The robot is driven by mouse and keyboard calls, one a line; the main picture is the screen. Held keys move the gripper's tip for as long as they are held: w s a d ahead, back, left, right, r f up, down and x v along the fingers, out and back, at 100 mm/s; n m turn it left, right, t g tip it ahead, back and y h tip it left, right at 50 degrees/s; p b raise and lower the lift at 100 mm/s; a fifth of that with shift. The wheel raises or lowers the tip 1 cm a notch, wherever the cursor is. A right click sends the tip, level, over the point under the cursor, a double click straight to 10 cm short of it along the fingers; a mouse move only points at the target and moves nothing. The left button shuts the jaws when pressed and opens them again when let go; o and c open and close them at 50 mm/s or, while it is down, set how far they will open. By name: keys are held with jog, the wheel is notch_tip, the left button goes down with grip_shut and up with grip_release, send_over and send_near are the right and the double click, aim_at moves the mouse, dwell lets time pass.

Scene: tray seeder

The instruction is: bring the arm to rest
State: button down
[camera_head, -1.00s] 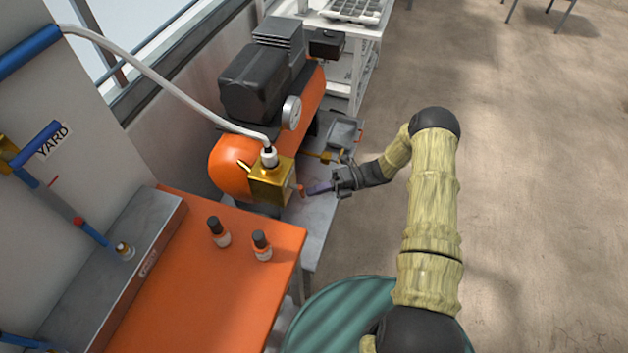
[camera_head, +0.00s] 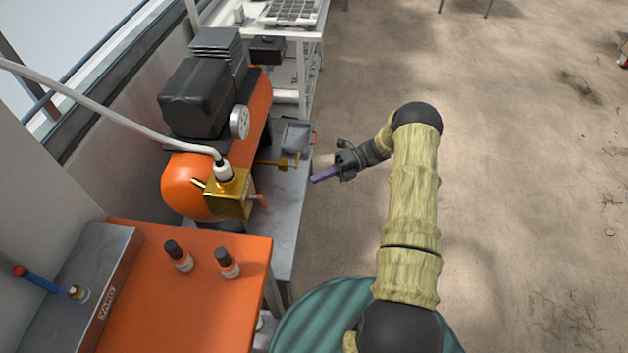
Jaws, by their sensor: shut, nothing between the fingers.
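My arm (camera_head: 413,190) reaches up from the bottom of the head view, bends at a black elbow and ends in my gripper (camera_head: 323,175). The gripper points left and its purple fingers look shut with nothing between them. It hangs just right of the grey bench on which the orange compressor (camera_head: 180,187) stands. A gap shows between the fingers and the brass block (camera_head: 230,195) with its small orange lever (camera_head: 258,199).
An orange table (camera_head: 190,305) at lower left carries two small dark-capped bottles (camera_head: 179,256) (camera_head: 227,263). A grey tray (camera_head: 297,137) sits behind the brass fitting. A white rack (camera_head: 300,75) stands at the back.

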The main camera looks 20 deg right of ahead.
jog(key=shift+w+d, duration=0.1)
dwell(0.3)
jog(key=s+r+n+t+h+p, duration=0.2)
jog(key=s+r+n+h, duration=0.3)
jog(key=r+n, duration=0.4)
jog(key=s+a+r+n+t+h+p, duration=0.1)
jog(key=s+r+n+h+p, duration=0.4)
jog(key=r+n, duration=0.5)
jog(key=s+a+r+n+t+h+p, duration=0.1)
jog(key=s+r+n+t+h+p, duration=0.2)
jog(key=s+r+n+h, duration=0.3)
notch_tip(320, 180, up, 4)
jog(key=s+n, duration=0.3)
jog(key=n, duration=0.3)
jog(key=shift+n+p, duration=0.3)
jog(key=shift+p, duration=0.1)
jog(key=shift+a+r, duration=0.1)
